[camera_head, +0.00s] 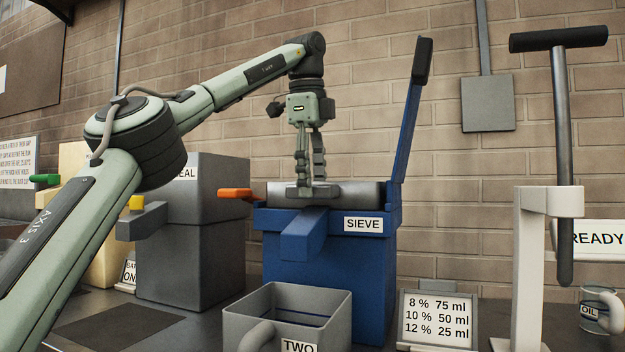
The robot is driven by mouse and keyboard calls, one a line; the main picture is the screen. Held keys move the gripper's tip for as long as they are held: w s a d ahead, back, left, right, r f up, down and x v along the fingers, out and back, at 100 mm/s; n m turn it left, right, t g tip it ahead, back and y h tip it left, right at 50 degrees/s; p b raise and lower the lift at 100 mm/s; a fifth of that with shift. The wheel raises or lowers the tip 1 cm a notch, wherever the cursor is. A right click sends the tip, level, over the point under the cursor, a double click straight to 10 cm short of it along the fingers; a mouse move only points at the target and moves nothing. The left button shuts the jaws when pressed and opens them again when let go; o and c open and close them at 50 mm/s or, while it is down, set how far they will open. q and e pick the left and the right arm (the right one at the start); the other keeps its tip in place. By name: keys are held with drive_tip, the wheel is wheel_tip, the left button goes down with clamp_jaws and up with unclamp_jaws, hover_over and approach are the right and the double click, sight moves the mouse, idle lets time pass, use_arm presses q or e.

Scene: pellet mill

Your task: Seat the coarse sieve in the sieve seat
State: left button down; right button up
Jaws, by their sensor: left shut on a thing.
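My left gripper (312,186) reaches down over the blue housing labelled SIEVE (327,270). Its fingers are shut on a small dark grey piece at the top of the housing. I cannot tell for certain whether this piece is part of the coarse sieve. A grey rounded body (355,193) lies across the housing top, just behind the fingertips. The sieve seat cannot be made out clearly from this low angle; the fingers and the blue rim hide part of it. My right gripper is not in view.
A blue lever (408,125) stands up at the housing's right. An orange tab (236,193) sticks out at its left. A grey open box labelled TWO (318,305) stands in front. A grey block (190,255), a number card (438,318), a T-handled post (562,160) and an OIL mug (600,308) stand around.

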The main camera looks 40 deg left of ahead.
use_arm(q)
drive_tip(key=shift+r, duration=0.1)
drive_tip(key=c, duration=0.6)
unclamp_jaws()
drive_tip(key=shift+o, duration=0.3)
drive_tip(key=shift+o, duration=1.1)
drive_tip(key=o, duration=0.3)
